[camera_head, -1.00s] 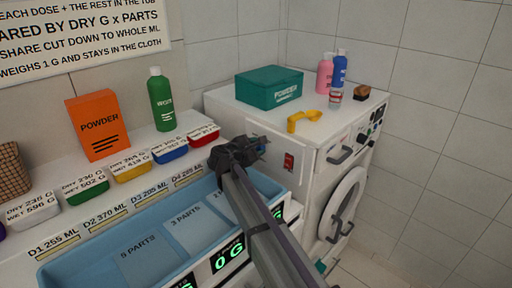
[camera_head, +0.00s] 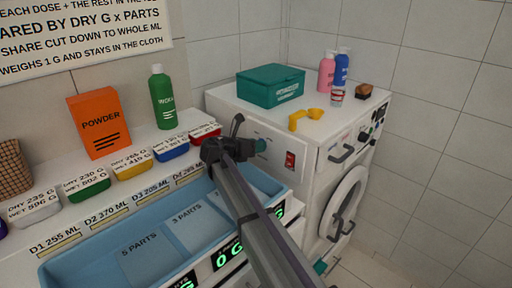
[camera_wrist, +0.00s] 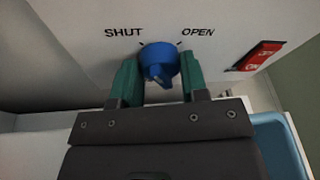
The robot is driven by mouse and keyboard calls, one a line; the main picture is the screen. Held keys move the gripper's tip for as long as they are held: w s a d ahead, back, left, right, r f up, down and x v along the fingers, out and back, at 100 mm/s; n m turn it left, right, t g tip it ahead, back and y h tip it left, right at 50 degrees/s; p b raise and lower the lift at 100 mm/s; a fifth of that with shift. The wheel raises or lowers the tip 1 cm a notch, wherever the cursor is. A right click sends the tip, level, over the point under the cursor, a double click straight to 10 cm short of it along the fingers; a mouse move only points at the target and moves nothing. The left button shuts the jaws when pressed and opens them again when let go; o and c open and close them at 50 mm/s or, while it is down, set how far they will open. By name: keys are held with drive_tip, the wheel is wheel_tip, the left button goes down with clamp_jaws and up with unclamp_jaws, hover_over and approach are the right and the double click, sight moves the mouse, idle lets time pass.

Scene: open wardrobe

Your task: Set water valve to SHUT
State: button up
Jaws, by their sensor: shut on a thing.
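The water valve is a round blue knob (camera_wrist: 158,60) on a white panel (camera_wrist: 225,25) in the wrist view. SHUT is printed at its upper left and OPEN at its upper right, with a short dark mark on each side. My gripper (camera_wrist: 160,82) has its two teal fingers on either side of the knob and is shut on it. A raised ridge on the knob shows between the fingers; which label it is set to, I cannot tell. In the head view my gripper (camera_head: 262,146) is at the white panel and the knob is hidden.
A red switch (camera_wrist: 262,55) is right of the valve; it also shows in the head view (camera_head: 290,160). A blue basin (camera_head: 120,262) lies below the arm. Colored tubs, an orange powder box (camera_head: 99,124) and a green bottle (camera_head: 162,98) stand left. The washing machine (camera_head: 340,205) is right.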

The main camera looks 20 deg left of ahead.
drive_tip(key=shift+f+n+h, duration=0.1)
drive_tip(key=shift+n+h, duration=0.2)
drive_tip(key=shift+n, duration=0.4)
drive_tip(key=o, duration=0.9)
wheel_tip(320, 180, up, 10)
drive_tip(key=p, duration=1)
drive_tip(key=shift+r, duration=0.25)
drive_tip(key=shift+f, duration=0.15)
